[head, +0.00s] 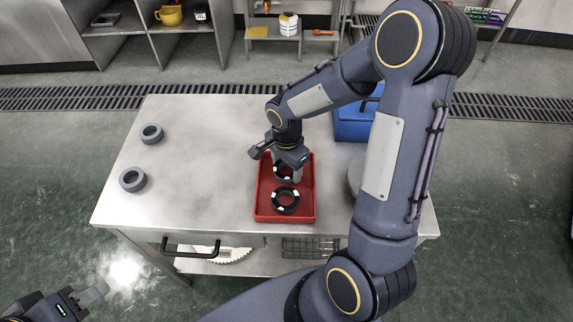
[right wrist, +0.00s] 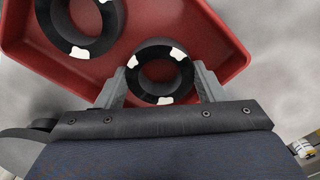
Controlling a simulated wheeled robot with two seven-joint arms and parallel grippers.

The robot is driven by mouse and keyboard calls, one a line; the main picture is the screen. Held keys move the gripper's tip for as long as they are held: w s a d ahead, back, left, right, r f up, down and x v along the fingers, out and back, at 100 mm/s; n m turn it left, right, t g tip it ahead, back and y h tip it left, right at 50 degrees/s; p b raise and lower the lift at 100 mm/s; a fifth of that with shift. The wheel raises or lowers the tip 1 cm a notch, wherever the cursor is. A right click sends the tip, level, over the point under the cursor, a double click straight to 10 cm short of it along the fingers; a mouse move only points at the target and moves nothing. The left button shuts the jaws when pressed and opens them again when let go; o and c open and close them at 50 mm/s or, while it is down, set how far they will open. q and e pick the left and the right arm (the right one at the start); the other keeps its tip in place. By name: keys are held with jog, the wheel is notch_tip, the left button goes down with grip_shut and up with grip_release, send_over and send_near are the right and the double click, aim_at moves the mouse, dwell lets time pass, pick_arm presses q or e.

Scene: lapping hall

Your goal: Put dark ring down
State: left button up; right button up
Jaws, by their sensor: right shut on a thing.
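A dark ring with white marks (right wrist: 160,51) is between the fingers of my right gripper (right wrist: 160,88), which is shut on it in the right wrist view. In the head view this ring (head: 281,175) is partly hidden by my right gripper (head: 287,172), over the upper half of the red tray (head: 306,203). I cannot tell whether it touches the tray floor. A second dark ring with white marks (head: 285,201) lies in the tray's lower half and also shows in the right wrist view (right wrist: 72,36). My left gripper (head: 88,297) is off the table at the lower left; its opening is unclear.
Two grey rings (head: 151,133) (head: 132,179) lie on the left of the metal table (head: 205,150). A blue box (head: 352,127) stands at the back right. A round grey thing (head: 354,178) is partly hidden by my right arm. The table between grey rings and tray is clear.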

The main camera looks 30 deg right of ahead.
jog(key=o, duration=1.1)
notch_tip(320, 180, up, 12)
jog(key=p, duration=0.1)
jog(key=shift+s+a+r+n+t+y, duration=0.7)
jog(key=shift+s+r+n+t, duration=0.25)
jog(key=shift+s+n, duration=1.65)
jog(key=shift+s+a+r+n+t+y, duration=0.7)
jog(key=shift+s+n, duration=1.3)
jog(key=shift+s, duration=1.05)
jog(key=shift+s+a+r+n+t+y, duration=0.6)
jog(key=shift+s+r+n+t, duration=0.5)
jog(key=shift+s+n, duration=1.5)
jog(key=shift+s+a+m, duration=0.1)
jog(key=shift+s+m, duration=0.15)
jog(key=shift+m, duration=0.05)
